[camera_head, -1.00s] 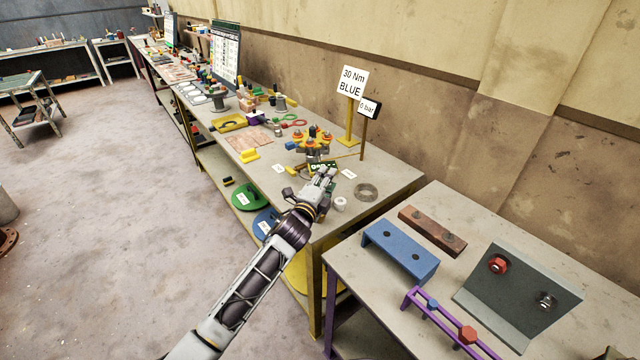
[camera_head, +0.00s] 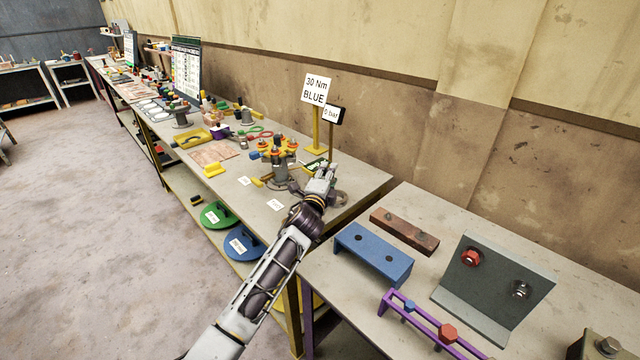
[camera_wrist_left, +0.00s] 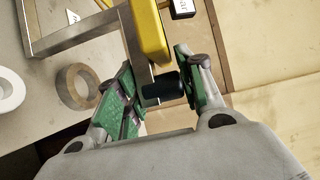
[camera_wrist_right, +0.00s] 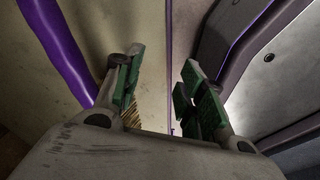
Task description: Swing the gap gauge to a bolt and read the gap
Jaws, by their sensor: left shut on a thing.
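The flanged pipe joint (camera_head: 277,153) with orange and red-topped bolts stands on the long bench in the head view. My left gripper (camera_head: 325,174) is just right of it, by the sign posts. In the left wrist view its green-padded fingers (camera_wrist_left: 160,88) are shut on a short black knob (camera_wrist_left: 163,86), which I take for the gap gauge's handle. A bent grey metal bar (camera_wrist_left: 85,36) runs beside the knob. A small dark display (camera_head: 314,164) shows beside the gripper; its reading is too small to tell. My right gripper (camera_wrist_right: 160,90) is open and empty in the right wrist view.
A "30 Nm BLUE" sign (camera_head: 316,88) and a "0 bar" sign (camera_head: 334,115) stand behind the joint. A tan ring (camera_wrist_left: 76,86) and white ring (camera_wrist_left: 10,88) lie near the left gripper. The nearer bench holds a blue bracket (camera_head: 373,255) and grey angled plate (camera_head: 492,290).

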